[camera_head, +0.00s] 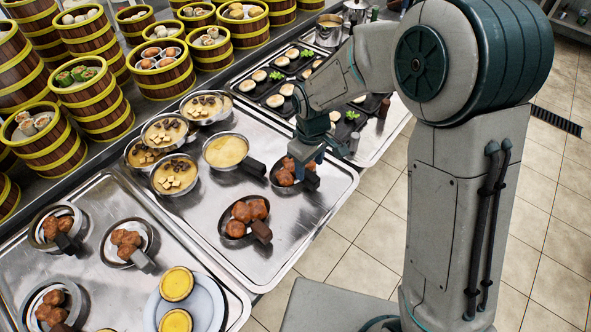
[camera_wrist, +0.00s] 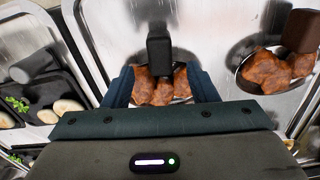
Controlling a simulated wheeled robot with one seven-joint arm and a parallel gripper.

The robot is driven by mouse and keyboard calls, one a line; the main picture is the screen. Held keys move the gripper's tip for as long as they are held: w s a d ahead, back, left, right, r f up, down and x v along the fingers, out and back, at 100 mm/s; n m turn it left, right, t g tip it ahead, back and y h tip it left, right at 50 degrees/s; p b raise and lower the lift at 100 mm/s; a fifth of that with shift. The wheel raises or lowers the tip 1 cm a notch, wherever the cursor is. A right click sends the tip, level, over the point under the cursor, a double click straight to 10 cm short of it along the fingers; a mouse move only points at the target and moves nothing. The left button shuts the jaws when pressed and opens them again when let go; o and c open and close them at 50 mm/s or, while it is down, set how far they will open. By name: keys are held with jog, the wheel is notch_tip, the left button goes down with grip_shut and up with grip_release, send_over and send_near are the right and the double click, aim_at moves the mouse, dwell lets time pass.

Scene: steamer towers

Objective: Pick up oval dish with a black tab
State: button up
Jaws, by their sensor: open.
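The oval dish with a black tab (camera_head: 272,177) holds several brown glazed pieces and lies near the right edge of the metal tray. My gripper (camera_head: 303,155) is over this dish, pointing down. In the wrist view my gripper (camera_wrist: 162,88) is open, with one finger on each side of the food and dish. The fingers partly hide the dish's sides, and I cannot tell whether they touch it.
A similar dish with a brown tab (camera_head: 262,233) lies close by on the same tray (camera_head: 310,215). Pans of yellow food (camera_head: 226,150) stand to the left. A dark griddle tray (camera_head: 272,85) is behind. Steamer towers (camera_head: 95,105) line the back left.

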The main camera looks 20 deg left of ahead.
aim_at(309, 174)
jog(key=shift+f+p, duration=0.5)
jog(key=shift+f, duration=2.25)
grip_shut()
